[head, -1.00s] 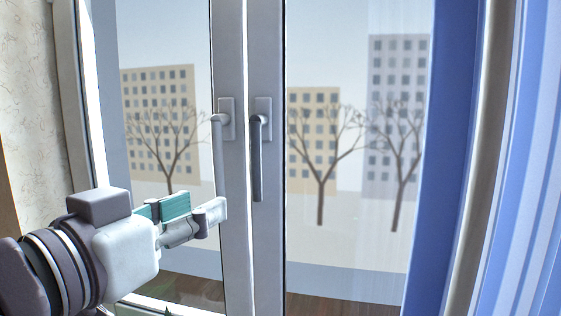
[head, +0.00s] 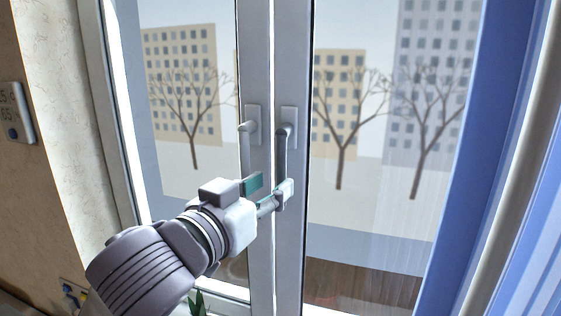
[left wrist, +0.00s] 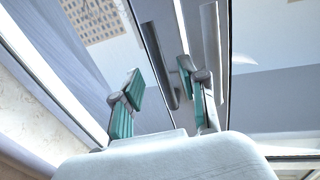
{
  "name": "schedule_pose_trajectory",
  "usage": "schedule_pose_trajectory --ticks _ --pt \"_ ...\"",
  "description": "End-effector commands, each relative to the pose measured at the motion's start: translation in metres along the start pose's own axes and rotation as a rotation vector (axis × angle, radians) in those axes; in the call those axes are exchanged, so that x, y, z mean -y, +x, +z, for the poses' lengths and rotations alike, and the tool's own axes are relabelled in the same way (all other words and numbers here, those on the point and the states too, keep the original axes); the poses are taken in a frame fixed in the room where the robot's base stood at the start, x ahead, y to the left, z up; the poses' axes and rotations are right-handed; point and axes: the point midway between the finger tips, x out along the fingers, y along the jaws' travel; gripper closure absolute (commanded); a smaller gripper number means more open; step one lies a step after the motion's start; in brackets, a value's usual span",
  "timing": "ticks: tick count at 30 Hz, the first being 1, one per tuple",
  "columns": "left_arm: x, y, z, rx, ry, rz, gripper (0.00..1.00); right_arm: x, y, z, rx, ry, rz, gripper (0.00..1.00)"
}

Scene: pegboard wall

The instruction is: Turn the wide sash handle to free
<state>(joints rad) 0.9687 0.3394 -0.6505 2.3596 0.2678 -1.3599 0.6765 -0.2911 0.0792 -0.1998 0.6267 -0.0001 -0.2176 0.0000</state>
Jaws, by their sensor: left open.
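My left gripper (head: 269,187) is open with teal finger pads, just below the handles at the lower end of the right lever. In the left wrist view the gripper (left wrist: 161,84) has a dark lever (left wrist: 160,62) showing between its fingers and a pale lever (left wrist: 210,50) beyond the right finger. Contact cannot be told. My right gripper is not in view.
A blue curtain (head: 510,130) hangs at the right. A wall with a small thermostat-like panel (head: 16,112) stands at the left. A green plant (head: 197,303) shows below my left arm. The glass shows buildings and bare trees outside.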

Motion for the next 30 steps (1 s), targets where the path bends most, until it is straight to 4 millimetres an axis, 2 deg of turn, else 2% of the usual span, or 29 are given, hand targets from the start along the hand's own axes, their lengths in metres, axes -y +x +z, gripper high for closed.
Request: schedule_pose_trajectory --ticks 3,9,19,27,30 --pt "0.0 0.021 -0.002 0.002 0.0 -0.001 0.57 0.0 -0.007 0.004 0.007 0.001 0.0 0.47" --pt "0.0 0.039 -0.001 -0.001 0.001 -0.002 0.57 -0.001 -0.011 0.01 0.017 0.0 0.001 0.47" --pt "0.0 0.043 0.0 -0.002 0.001 0.0 0.57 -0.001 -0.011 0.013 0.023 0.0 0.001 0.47" --pt "0.0 0.043 0.0 -0.002 0.001 -0.001 1.0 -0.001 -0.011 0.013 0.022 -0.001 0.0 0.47" --pt "0.0 0.042 0.0 -0.002 0.001 -0.001 1.0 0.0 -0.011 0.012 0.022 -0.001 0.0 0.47"
